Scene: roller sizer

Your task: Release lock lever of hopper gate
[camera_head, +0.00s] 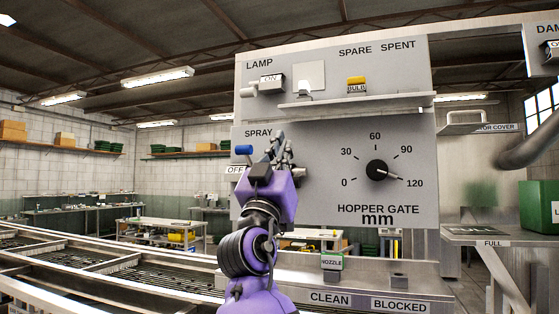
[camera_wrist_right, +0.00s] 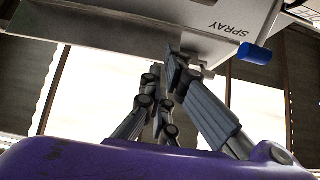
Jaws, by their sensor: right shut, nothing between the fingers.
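The hopper gate dial (camera_head: 377,171) is a black knob on the grey panel (camera_head: 320,205), its pointer between 90 and 120, close to 120. I cannot make out a lock lever beside it. My right gripper (camera_head: 279,145) is in front of the panel, left of the dial, below the SPRAY label. A blue-ended handle (camera_head: 243,150) shows just left of it. In the right wrist view the gripper (camera_wrist_right: 174,72) is shut and empty, its fingertips near the panel's edge, with the blue handle (camera_wrist_right: 255,54) to their right. Whether the fingertips touch the panel is unclear. My left gripper is out of view.
A shelf (camera_head: 350,103) juts out above the dial, with a yellow bulb holder (camera_head: 356,83) over it. A side shelf (camera_head: 490,235) stands at the right. The space before the dial looks clear.

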